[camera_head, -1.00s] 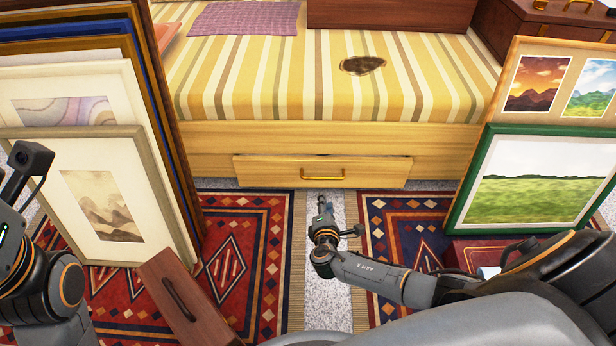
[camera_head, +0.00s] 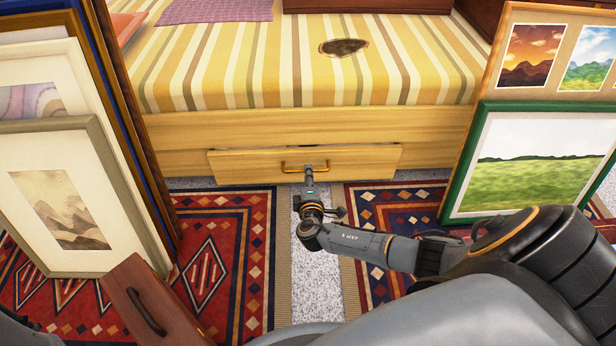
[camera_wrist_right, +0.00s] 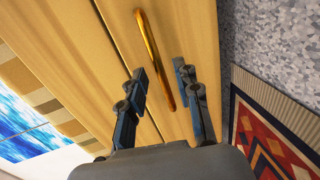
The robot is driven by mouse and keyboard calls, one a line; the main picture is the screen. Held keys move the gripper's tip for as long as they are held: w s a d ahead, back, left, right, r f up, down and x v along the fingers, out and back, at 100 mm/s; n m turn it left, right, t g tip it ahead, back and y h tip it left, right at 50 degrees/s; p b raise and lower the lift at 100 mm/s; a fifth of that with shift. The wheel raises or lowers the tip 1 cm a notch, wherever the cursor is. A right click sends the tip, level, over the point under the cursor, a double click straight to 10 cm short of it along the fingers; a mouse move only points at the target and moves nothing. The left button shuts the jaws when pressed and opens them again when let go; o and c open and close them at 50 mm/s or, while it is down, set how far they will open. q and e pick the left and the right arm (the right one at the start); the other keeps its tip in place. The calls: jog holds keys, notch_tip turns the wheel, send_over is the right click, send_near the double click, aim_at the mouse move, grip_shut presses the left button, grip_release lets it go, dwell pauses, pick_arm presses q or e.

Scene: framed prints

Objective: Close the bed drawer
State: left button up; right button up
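The bed drawer (camera_head: 240,166) has a light wooden front and a gold bar handle (camera_head: 306,167). Its front stands a little proud of the bed base, below the striped mattress. My right gripper (camera_head: 309,178) is at the middle of the drawer front, at the handle. In the right wrist view the gripper (camera_wrist_right: 160,72) is open, with its two fingers on either side of the gold handle (camera_wrist_right: 151,50). I cannot tell whether the fingers touch the drawer front (camera_wrist_right: 105,60). My left gripper is not in view.
Framed prints (camera_head: 30,150) lean at the left and a green-framed landscape (camera_head: 530,165) stands at the right.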

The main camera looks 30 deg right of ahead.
jog(key=shift+b+x, duration=0.6)
jog(key=shift+x, duration=1)
grip_shut()
